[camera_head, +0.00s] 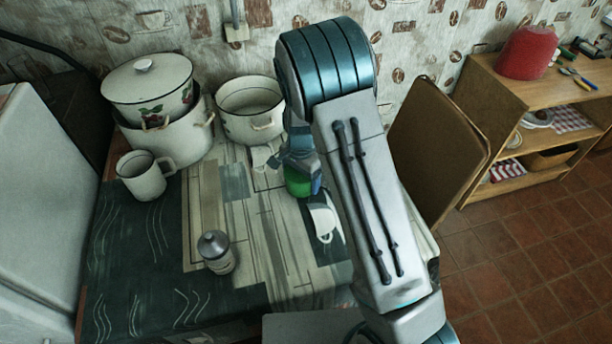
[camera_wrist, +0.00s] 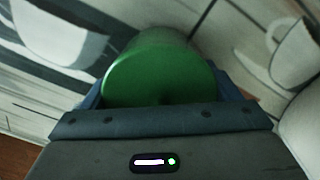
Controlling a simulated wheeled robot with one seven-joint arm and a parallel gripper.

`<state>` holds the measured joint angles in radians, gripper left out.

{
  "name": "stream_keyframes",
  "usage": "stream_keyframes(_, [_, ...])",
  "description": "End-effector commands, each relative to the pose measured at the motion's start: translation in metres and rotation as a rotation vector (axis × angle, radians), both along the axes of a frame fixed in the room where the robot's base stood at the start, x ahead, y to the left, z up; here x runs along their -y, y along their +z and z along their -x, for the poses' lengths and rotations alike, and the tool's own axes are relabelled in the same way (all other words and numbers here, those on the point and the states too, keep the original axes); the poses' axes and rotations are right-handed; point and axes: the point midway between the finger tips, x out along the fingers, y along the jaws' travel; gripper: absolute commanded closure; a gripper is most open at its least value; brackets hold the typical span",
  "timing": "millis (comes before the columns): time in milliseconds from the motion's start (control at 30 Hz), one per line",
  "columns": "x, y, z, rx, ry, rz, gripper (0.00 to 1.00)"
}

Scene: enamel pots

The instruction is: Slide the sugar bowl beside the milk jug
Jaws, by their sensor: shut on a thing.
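My gripper (camera_head: 300,163) is shut on a green, round-topped container (camera_head: 298,183), low over the table behind my arm. The wrist view shows the container's smooth green top (camera_wrist: 160,75) between the two fingers; its lower part is hidden. I cannot tell for sure that it is the sugar bowl. No plainly shaped milk jug shows. A white enamel mug (camera_head: 146,178) stands at the table's left. A small grey lidded vessel (camera_head: 216,252) stands upright near the front, apart from my gripper.
A white pot (camera_head: 250,112) stands just left of my arm at the back. Stacked pots (camera_head: 150,90) stand behind the mug. The cloth (camera_head: 245,225) has printed cups on it and is clear between grey vessel and gripper. A brown chair back (camera_head: 437,150) stands right.

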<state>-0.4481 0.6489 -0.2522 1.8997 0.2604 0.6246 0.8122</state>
Motion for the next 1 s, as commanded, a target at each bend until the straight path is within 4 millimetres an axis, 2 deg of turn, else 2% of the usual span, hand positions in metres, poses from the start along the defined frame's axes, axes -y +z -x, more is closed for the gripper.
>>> stream_keyframes(300, [-0.016,0.001,-0.002,0.0,-0.011,0.0,0.46])
stream_keyframes(633, [-0.019,0.0,-0.002,0.001,-0.014,-0.001,0.46])
stream_keyframes(667, [-0.019,0.0,-0.003,0.001,-0.013,-0.001,0.09])
stream_keyframes(700, [-0.019,0.0,-0.002,0.001,-0.013,-0.001,0.0])
stream_keyframes(1000, [-0.019,0.005,-0.003,0.001,-0.012,-0.001,0.0])
